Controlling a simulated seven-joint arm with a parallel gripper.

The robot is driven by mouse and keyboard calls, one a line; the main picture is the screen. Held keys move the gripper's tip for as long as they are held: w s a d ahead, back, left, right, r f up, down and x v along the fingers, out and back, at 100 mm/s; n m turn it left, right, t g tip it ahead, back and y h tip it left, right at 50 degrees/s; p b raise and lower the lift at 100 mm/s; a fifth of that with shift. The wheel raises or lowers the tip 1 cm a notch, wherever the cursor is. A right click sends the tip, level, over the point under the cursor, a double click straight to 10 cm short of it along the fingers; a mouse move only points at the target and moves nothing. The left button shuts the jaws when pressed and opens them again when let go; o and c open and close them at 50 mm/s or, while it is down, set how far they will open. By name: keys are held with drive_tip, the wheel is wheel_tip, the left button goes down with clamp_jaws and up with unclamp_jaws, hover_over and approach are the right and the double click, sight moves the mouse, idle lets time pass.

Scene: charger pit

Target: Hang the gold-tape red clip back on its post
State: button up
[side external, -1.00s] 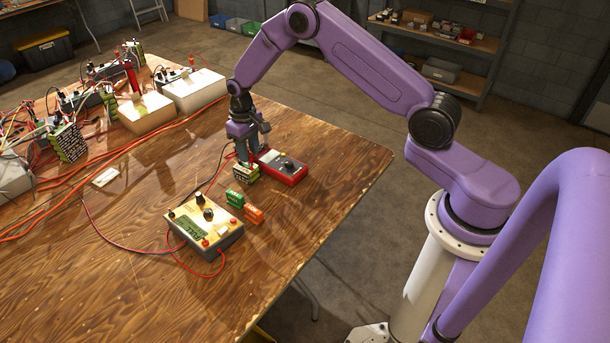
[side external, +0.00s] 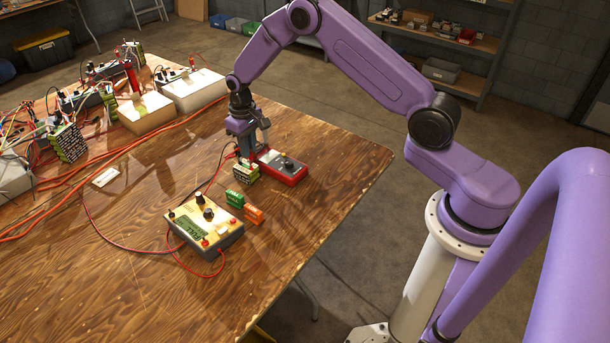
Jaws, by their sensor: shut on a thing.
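No gold tape can be made out. Thin leads run down to the left from near the fingers. A tall red piece (side external: 131,76) stands upright on a pale box (side external: 146,112) at the back left; whether it is a post or a clip is too small to tell.
A beige control box (side external: 205,226) with knobs and red terminals stands in front, with green (side external: 235,198) and orange (side external: 254,214) blocks beside it. Cables, packs and another pale box (side external: 194,90) crowd the back left. The table's (side external: 325,165) right side is clear.

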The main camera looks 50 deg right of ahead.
drive_tip(key=shift+r, duration=1.15)
drive_tip(key=shift+r, duration=0.15)
drive_tip(key=shift+r, duration=0.35)
wheel_tip(320, 180, up, 4)
drive_tip(key=shift+r, duration=0.15)
drive_tip(key=s+a, duration=0.5)
drive_tip(key=a, duration=0.8)
drive_tip(key=s+a, duration=0.5)
drive_tip(key=a, duration=0.8)
drive_tip(key=shift+a, duration=0.3)
drive_tip(key=shift+s+f, duration=0.1)
drive_tip(key=shift+f, duration=0.15)
drive_tip(key=shift+f, duration=3.3)
drive_tip(key=shift+f, duration=0.3)
